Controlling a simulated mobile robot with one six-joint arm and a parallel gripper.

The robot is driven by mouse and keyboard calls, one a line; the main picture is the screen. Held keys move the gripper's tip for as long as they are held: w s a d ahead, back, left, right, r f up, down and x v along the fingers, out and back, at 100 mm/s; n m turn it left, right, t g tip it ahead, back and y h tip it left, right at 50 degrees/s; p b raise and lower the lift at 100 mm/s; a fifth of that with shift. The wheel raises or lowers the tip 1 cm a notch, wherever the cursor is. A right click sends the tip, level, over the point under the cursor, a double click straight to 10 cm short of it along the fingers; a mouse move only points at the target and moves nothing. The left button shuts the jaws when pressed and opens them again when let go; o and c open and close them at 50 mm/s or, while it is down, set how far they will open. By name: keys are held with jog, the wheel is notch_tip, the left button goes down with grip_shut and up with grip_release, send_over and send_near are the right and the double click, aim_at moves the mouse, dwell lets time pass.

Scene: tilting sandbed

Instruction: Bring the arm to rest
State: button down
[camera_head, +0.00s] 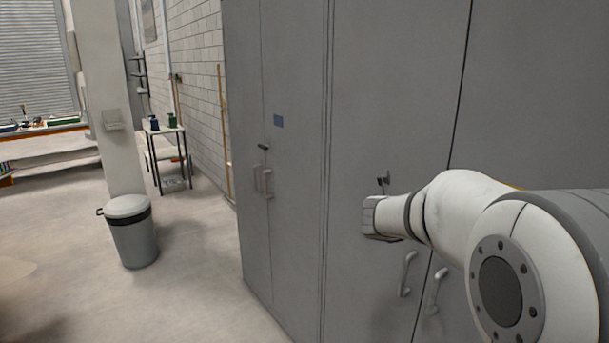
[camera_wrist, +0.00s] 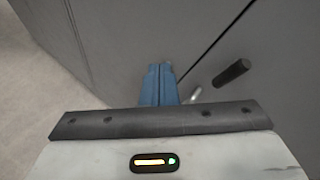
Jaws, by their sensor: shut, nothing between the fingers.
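My gripper (camera_wrist: 159,72) shows in the wrist view as two blue fingers, shut together with nothing between them. Its tips point toward the grey cabinet front. In the head view my white arm reaches in from the right, and its end lies in front of the grey cabinet (camera_head: 385,90). The fingers are hidden there. In the wrist view a dark handle (camera_wrist: 231,73) and a paler handle lie to the right of the fingers. I cannot tell how far the fingertips are from the door.
Two door handles (camera_head: 407,274) sit below the arm's end, and a small dark fitting (camera_head: 383,181) above it. A second cabinet section (camera_head: 290,150) stands left. A grey bin (camera_head: 133,232) and a small side table (camera_head: 166,130) stand further left. The floor between is clear.

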jog(key=s+a+n+y, duration=0.8)
jog(key=s+a+n, duration=0.5)
jog(key=n, duration=1)
jog(key=s+d+f+n+g+h, duration=0.1)
jog(key=s+d+f+n+g, duration=0.1)
jog(key=s+n, duration=0.5)
jog(key=s+d+f+n+g+h, duration=0.1)
jog(key=s+d+f+n+g, duration=0.2)
jog(key=s, duration=0.9)
notch_tip(320, 180, down, 3)
jog(key=n+g, duration=0.2)
jog(key=n, duration=0.2)
jog(key=c, duration=2.2)
grip_release()
